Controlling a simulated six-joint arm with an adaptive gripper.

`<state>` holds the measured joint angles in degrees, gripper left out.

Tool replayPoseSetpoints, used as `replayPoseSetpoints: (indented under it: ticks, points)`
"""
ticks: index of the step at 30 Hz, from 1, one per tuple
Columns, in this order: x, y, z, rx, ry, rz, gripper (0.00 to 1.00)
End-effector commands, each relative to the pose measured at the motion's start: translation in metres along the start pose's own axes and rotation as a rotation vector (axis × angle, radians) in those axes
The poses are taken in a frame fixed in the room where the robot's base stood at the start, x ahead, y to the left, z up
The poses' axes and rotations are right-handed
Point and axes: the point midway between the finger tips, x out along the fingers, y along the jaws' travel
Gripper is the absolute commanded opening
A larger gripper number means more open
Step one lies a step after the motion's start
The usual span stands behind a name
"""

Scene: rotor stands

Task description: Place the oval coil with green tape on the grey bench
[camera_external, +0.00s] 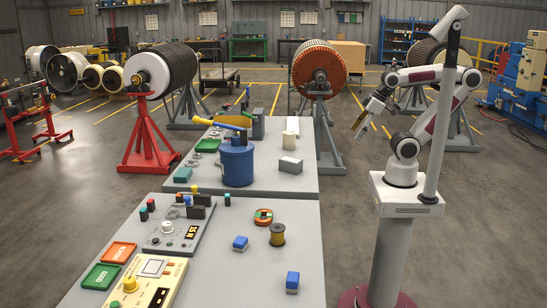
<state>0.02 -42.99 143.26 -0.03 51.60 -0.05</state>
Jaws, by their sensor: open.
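A small orange-brown oval coil with green patches (263,217), which look like tape, lies flat on the near grey bench (210,285). It is left of a brass-coloured spool and right of the instrument panel. A second grey bench top (280,181) adjoins behind it. My gripper (360,125) is open, in the air to the right of the benches, well above and away from the coil. It is small in this view, and I see nothing clearly held between its fingers.
The brass spool (277,235) and blue blocks (240,243) (292,282) stand near the coil. A blue bucket (237,164) stands on the rear bench.

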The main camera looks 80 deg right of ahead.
Motion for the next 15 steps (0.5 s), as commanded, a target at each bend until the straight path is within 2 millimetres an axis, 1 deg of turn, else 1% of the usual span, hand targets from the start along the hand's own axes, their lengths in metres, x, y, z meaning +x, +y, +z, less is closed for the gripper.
replayPoseSetpoints:
  ticks: [6, 12, 15]
  points:
    - [0.001, -0.004, 0.000, -0.015, -0.005, -0.009, 0.86]
    - [0.015, -0.015, 0.004, -0.056, -0.070, -0.028, 0.86]
    - [0.023, -0.021, 0.003, -0.083, -0.108, -0.040, 0.86]
